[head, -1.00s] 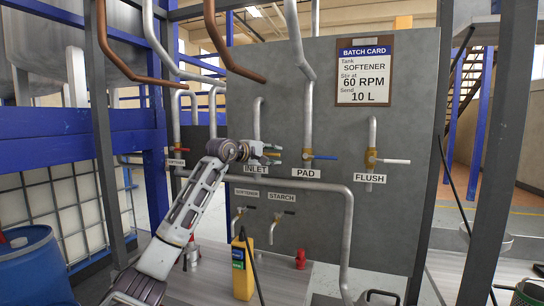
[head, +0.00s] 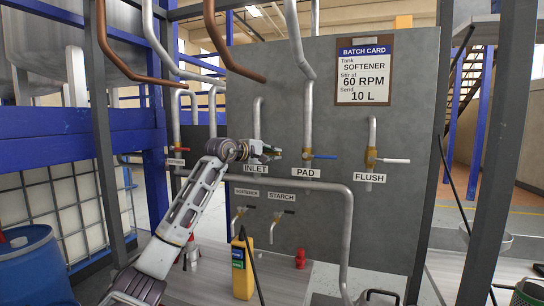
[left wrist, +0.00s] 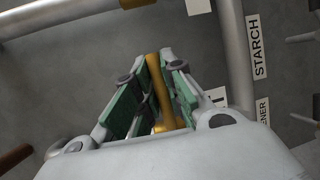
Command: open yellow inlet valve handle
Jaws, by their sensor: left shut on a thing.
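My left gripper (head: 275,152) is at the INLET pipe (head: 257,118), just above the INLET label (head: 257,169). The left wrist view shows its green-padded fingers (left wrist: 160,65) closed on the yellow inlet valve handle (left wrist: 155,92). The handle runs between the pads and ends near the fingertips. In the head view the gripper hides most of the inlet valve, and I cannot tell the handle's exact angle there. My right gripper is not in view.
The PAD valve with a blue handle (head: 325,157) is close on the right. The FLUSH valve has a white handle (head: 395,161). A bent grey pipe (head: 300,184) runs below the labels. A yellow bottle-like container (head: 243,268) and a red object (head: 300,259) stand below.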

